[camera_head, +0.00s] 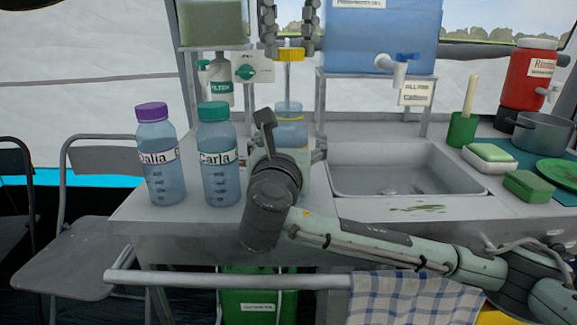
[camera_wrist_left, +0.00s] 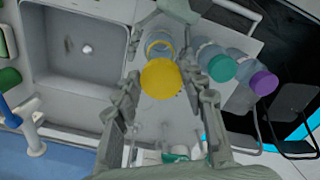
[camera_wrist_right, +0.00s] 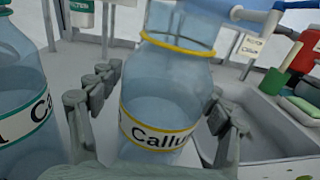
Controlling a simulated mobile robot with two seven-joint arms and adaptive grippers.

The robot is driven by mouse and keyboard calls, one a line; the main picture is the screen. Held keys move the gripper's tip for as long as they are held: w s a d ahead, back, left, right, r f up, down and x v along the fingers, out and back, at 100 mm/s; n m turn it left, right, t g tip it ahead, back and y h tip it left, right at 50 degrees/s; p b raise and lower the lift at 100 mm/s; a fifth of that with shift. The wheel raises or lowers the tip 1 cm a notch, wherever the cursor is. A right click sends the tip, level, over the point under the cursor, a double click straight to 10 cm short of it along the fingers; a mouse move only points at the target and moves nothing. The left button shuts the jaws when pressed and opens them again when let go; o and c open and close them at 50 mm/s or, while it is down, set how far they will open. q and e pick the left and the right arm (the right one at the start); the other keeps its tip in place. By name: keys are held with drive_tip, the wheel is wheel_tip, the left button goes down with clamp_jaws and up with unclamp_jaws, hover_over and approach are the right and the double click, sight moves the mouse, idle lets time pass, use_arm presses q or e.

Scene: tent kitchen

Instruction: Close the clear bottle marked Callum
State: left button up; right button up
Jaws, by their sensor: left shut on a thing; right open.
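The clear bottle marked Callum (camera_wrist_right: 160,95) stands upright on the counter, its label facing the right wrist camera. A yellow ring (camera_wrist_right: 178,45) circles its neck. In the head view the bottle (camera_head: 291,132) is partly hidden by my right arm. My right gripper (camera_wrist_right: 165,92) is open, with one finger on each side of the bottle. My left gripper (camera_head: 289,50) comes down from the top and is shut on the yellow cap (camera_head: 290,55). The cap is above the bottle and apart from it. The left wrist view shows the cap (camera_wrist_left: 160,78) between the fingers.
The purple-capped Dalia bottle (camera_head: 160,157) and teal-capped Carla bottle (camera_head: 217,155) stand to the left. The sink (camera_head: 400,172) is to the right. A blue water tank (camera_head: 383,35) with a tap stands on a rack behind. A checked towel (camera_head: 412,299) hangs on the front rail.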

drive_tip(key=shift+w+d, duration=0.1)
drive_tip(key=shift+w, duration=0.35)
clamp_jaws()
idle(0.4)
